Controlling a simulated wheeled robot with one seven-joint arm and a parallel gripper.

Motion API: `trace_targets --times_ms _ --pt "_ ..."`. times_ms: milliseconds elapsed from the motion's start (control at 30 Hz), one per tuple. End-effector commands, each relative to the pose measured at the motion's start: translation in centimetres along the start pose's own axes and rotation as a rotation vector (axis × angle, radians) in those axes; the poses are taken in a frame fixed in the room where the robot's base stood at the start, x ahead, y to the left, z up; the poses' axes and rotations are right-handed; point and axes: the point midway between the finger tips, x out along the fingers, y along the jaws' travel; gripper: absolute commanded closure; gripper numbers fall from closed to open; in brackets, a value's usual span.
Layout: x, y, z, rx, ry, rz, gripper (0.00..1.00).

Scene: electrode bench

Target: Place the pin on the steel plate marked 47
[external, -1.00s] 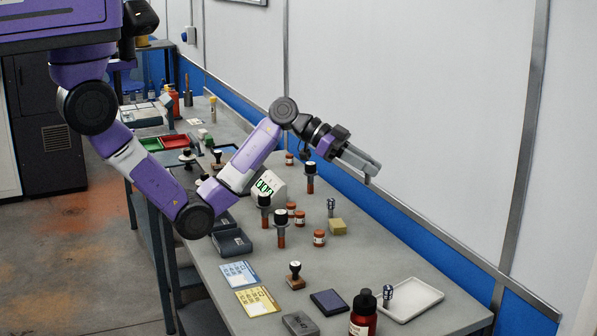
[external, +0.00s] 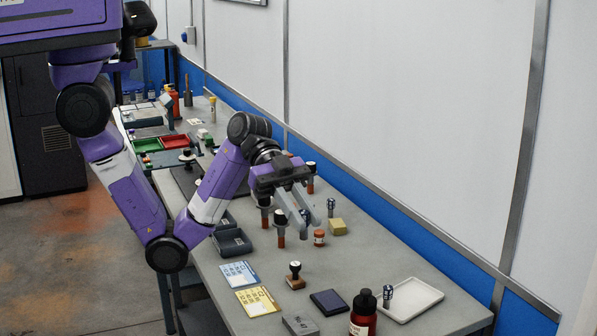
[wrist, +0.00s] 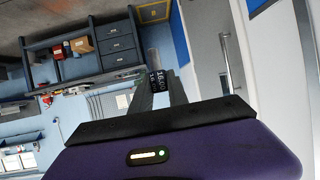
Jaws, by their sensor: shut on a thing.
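My gripper (external: 306,222) is over the middle of the bench, pointing down toward the front. It is shut on a small dark pin with pale markings (wrist: 158,80), seen between the fingers in the wrist view. In the external view the pin (external: 304,216) shows only partly between the fingertips.
Dark-capped pegs (external: 281,232), an orange jar (external: 319,238) and a yellow block (external: 337,227) stand near the gripper. Nearer are a stamp (external: 295,276), a dark pad (external: 329,302), a red bottle (external: 363,318) and cards (external: 257,301). The wall runs along the right.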

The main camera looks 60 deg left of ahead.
Motion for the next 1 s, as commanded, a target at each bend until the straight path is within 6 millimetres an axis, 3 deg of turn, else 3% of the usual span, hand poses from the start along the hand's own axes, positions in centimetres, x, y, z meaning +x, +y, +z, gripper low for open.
trace_targets --times_ms 167,600,1000 --pt "0.8 0.6 2.3 -0.013 -0.015 0.018 1.0" --pt "5.2 0.6 11.8 -0.013 -0.015 0.016 1.0" --pt "7.1 0.7 15.8 -0.011 -0.015 0.015 1.0"
